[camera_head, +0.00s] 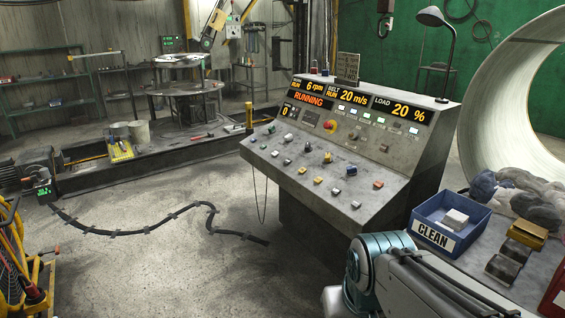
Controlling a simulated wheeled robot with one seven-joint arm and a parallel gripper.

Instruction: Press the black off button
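The grey control console (405,168) stands at centre right with a sloped panel of several small buttons and knobs in mixed colours. Its display (311,100) reads RUNNING, with 6 rpm, 20 m/s and LOAD 20 %. My arm shows at the bottom right, in front of the console; my gripper is not in view.
A blue bin marked CLEAN (452,222) with white blocks stands on a bench right of the console, near grey cloths (525,195). A black lamp (447,50) rises behind the console. A dark cable (150,232) crosses the otherwise open floor at left.

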